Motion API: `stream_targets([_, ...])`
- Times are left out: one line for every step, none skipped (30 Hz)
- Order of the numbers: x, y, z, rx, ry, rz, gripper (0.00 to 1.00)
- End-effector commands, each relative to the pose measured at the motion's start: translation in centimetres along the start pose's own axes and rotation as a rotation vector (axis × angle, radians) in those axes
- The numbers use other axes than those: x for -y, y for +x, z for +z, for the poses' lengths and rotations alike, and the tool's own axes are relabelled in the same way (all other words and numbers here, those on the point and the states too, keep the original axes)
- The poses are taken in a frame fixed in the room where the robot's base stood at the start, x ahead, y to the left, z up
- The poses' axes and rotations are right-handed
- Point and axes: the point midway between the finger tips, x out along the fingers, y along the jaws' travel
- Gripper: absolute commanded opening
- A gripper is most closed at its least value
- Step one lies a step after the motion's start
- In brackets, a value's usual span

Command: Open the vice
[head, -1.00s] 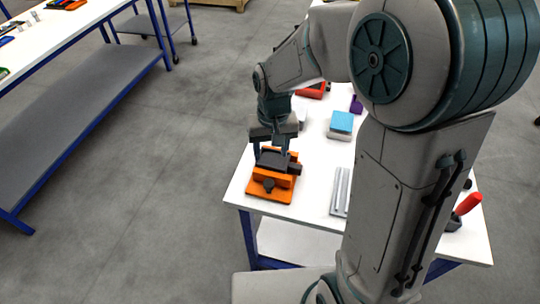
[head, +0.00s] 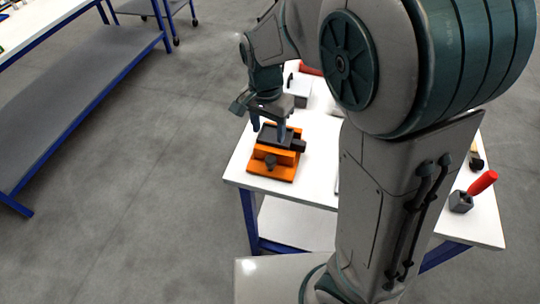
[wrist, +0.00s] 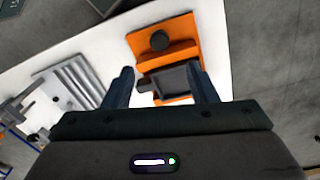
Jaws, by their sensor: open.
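An orange vice (head: 272,164) with a dark top part and a dark round knob on its front sits near the front left corner of the white table (head: 240,170). In the wrist view the vice (wrist: 183,52) lies ahead of the fingers, with its dark knob (wrist: 160,40) on the far side. My gripper (head: 268,130) is open above and just behind the vice, pointing down. In the wrist view its two fingers (wrist: 163,88) are spread, with the vice's dark part between and beyond them. I cannot tell whether a finger touches the vice.
A grey ribbed metal piece (wrist: 75,82) lies on the table beside the vice. A red-handled tool in a grey block (head: 460,201) stands at the table's right. My arm hides much of the table's middle. A blue-framed bench (head: 75,95) stands apart at left.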

Motion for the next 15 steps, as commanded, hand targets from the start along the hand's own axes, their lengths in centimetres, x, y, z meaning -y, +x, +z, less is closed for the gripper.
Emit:
stream_targets([-0.1, 1.2, 0.1, 0.003, -0.001, 0.007, 0.52])
stream_targets([-0.1, 1.8, 0.1, 0.003, -0.002, 0.007, 0.52])
stream_targets([-0.1, 2.8, 0.1, 0.003, -0.001, 0.008, 0.52])
stream_targets([-0.1, 3.4, 0.1, 0.002, 0.000, 0.007, 0.52])
stream_targets([-0.1, 4.1, 0.1, 0.003, -0.002, 0.008, 0.52])
stream_targets([-0.1, 5.0, 0.1, 0.003, -0.001, 0.007, 0.52])
stream_targets([-0.1, 5.6, 0.1, 0.002, 0.000, 0.007, 0.52])
stream_targets([-0.2, 6.2, 0.0, 0.002, -0.001, 0.008, 0.52])
stream_targets([-0.1, 7.0, 0.0, 0.002, -0.001, 0.006, 0.52])
stream_targets([-0.1, 7.6, 0.0, 0.002, -0.001, 0.006, 0.52])
stream_targets([-0.1, 8.1, 0.0, 0.002, -0.002, 0.006, 0.52])
stream_targets([-0.1, 8.7, 0.0, 0.001, -0.002, 0.005, 0.52])
stream_targets([-0.1, 9.2, 0.0, 0.001, -0.002, 0.005, 0.52])
stream_targets([-0.1, 9.5, 0.0, 0.001, -0.002, 0.005, 0.52])
stream_targets([0.0, 9.9, 0.0, 0.001, -0.003, 0.003, 0.52])
